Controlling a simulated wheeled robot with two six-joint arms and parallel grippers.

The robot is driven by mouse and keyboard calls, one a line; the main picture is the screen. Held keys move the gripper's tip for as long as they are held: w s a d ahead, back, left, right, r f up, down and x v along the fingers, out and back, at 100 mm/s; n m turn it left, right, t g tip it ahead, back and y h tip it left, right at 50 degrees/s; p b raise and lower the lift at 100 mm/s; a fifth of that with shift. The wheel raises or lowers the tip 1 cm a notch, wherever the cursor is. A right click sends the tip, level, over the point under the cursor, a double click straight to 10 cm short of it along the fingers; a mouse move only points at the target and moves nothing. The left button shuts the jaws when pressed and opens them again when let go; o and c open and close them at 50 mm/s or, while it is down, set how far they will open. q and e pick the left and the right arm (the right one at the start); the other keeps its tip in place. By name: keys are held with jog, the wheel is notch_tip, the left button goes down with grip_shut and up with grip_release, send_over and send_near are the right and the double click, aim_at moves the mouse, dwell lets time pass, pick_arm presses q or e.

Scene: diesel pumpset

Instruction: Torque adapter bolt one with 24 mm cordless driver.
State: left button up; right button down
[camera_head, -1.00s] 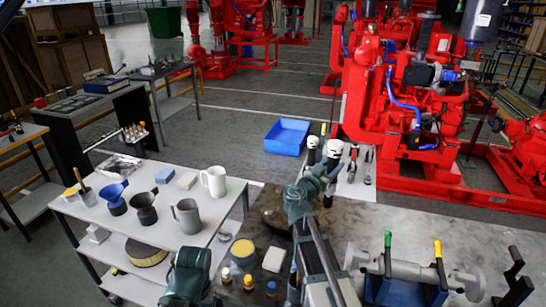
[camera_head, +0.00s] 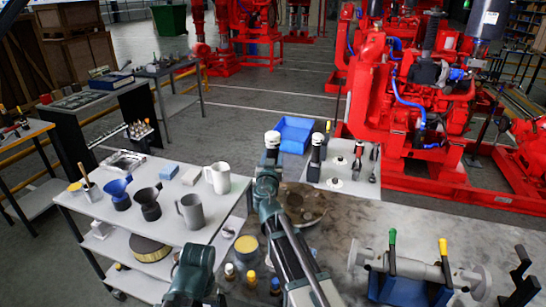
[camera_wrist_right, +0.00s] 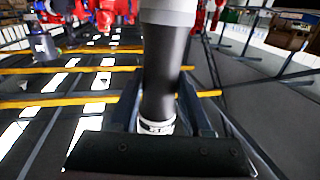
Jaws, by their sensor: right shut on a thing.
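My right gripper (camera_head: 270,168) is shut on a black cylindrical driver with a white top (camera_head: 272,143), held upright above the bench's far left edge. In the right wrist view the driver's black body (camera_wrist_right: 166,70) stands between the two fingers, with a grey band above and a white ring below. A similar black driver with a white top (camera_head: 316,150) stands on the white mat to the right. I cannot read which size the held one is. I cannot make out the adapter bolt.
The bench (camera_head: 350,220) has a bare middle. A grey flanged pipe (camera_head: 418,268) with green and yellow handles lies at its right. The white mat (camera_head: 362,188) holds small tools beside a blue bin (camera_head: 292,135). A cart (camera_head: 125,220) with jugs is left; a red pumpset (camera_head: 385,110) stands behind.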

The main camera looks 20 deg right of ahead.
jog(key=shift+s, duration=0.15)
jog(key=shift+s, duration=0.15)
notch_tip(320, 180, down, 5)
jog(key=b, duration=0.4)
jog(key=shift+r+b, duration=0.2)
jog(key=shift+b, duration=0.1)
jog(key=shift+f+b, duration=0.7)
dwell(2.8)
jog(key=shift+r, duration=0.1)
